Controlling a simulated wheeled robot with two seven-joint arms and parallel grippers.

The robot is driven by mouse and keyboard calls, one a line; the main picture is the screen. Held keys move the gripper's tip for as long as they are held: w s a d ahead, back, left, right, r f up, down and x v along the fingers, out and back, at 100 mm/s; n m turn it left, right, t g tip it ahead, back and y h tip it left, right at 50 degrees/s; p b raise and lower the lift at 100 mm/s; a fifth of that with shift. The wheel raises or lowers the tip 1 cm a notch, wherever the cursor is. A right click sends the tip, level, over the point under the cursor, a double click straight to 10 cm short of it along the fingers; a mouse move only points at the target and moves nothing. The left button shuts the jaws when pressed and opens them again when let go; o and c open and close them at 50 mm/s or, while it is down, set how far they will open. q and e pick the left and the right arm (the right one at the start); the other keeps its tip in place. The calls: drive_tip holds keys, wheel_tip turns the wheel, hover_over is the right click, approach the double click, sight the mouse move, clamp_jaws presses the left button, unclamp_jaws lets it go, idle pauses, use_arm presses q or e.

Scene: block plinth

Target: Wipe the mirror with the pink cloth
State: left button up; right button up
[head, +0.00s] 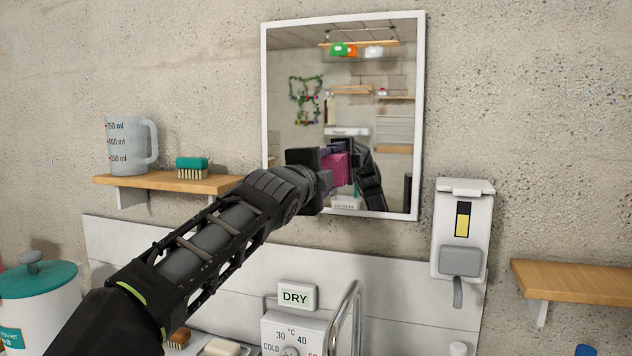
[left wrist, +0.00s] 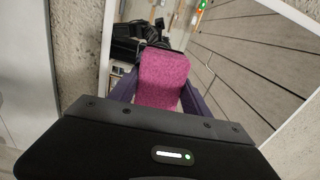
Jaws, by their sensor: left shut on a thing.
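The mirror (head: 390,115) hangs on the wall in the middle of the head view, in a thin white frame. My left gripper (head: 326,172) is at its lower part, in front of the glass. It is shut on the pink cloth, which shows in the left wrist view (left wrist: 163,80) as a thick pink pad between purple fingers. In the head view pink shows at the fingertips, close to its reflection. I cannot tell whether the cloth touches the glass. The mirror also shows in the left wrist view (left wrist: 235,75). My right gripper is not in view.
A wooden shelf (head: 160,181) at left holds a measuring jug (head: 127,148) and a green brush (head: 192,167). A soap dispenser (head: 463,230) hangs right of the mirror. Another shelf (head: 575,280) is at far right. Below are a DRY sign (head: 296,296) and a metal tap (head: 347,315).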

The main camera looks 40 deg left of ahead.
sight(343, 173)
use_arm(q)
drive_tip(key=shift+d, duration=0.1)
drive_tip(key=d+b, duration=0.1)
drive_tip(key=w+d+b, duration=0.1)
drive_tip(key=shift+d+f+b, duration=0.2)
drive_tip(key=shift+b, duration=0.15)
drive_tip(key=shift+w+d+r+b, duration=0.1)
drive_tip(key=shift+d+b, duration=0.2)
drive_tip(key=shift+d, duration=0.3)
drive_tip(key=shift+r, duration=0.1)
drive_tip(key=shift+d, duration=0.1)
drive_tip(key=shift+w+d+b, duration=0.35)
drive_tip(key=shift+d+b, duration=0.15)
drive_tip(key=shift+d, duration=0.35)
drive_tip(key=shift+w+d, duration=0.3)
drive_tip(key=shift+d, duration=0.65)
